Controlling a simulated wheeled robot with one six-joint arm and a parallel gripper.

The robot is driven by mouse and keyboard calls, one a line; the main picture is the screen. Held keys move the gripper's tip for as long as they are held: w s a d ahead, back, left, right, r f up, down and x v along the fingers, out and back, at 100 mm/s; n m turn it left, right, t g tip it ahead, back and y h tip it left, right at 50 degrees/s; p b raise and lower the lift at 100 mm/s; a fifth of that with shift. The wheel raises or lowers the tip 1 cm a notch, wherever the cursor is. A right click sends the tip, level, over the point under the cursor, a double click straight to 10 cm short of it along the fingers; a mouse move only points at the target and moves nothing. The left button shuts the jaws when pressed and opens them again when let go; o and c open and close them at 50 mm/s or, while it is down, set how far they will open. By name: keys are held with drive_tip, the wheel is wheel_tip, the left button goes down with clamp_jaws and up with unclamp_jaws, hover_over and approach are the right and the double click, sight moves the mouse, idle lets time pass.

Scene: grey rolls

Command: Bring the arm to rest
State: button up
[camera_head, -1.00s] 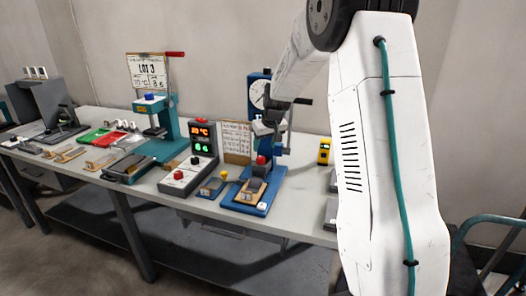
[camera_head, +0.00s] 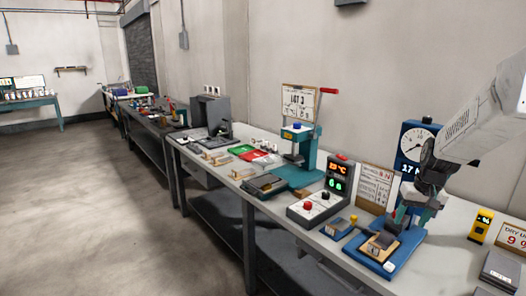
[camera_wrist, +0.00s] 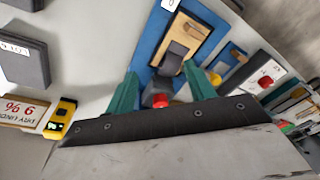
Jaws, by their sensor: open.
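My gripper (camera_head: 402,215) is at the right in the head view, above the blue test stand (camera_head: 402,252) with the dial gauge (camera_head: 418,145). In the wrist view my gripper (camera_wrist: 164,84) shows two teal fingers spread apart with no object clamped between them. Between and beyond them lie the blue base (camera_wrist: 150,50), a tan block (camera_wrist: 186,42) with a dark grey part on it, and a red knob (camera_wrist: 160,100). In the head view my gripper hides part of the stand, and I cannot tell whether it touches it.
Beside the stand are a control box (camera_head: 318,205) with red and green displays, a teal press (camera_head: 300,165) and a yellow meter (camera_head: 481,226). Dark blocks and trays sit along the bench (camera_head: 235,185). Open floor (camera_head: 90,200) lies at the left.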

drive_tip(key=s+a+r, duration=0.4)
drive_tip(key=s+a, duration=0.1)
drive_tip(key=s, duration=0.6)
drive_tip(key=s+a+r+n, duration=0.1)
drive_tip(key=s+a+r, duration=0.3)
drive_tip(key=s, duration=0.7)
drive_tip(key=s+a+r+n, duration=0.1)
drive_tip(key=s+a+r, duration=0.3)
drive_tip(key=s+a, duration=0.4)
drive_tip(key=shift+s+a+h, duration=0.2)
drive_tip(key=shift+s+h, duration=0.1)
drive_tip(key=shift+s, duration=1.65)
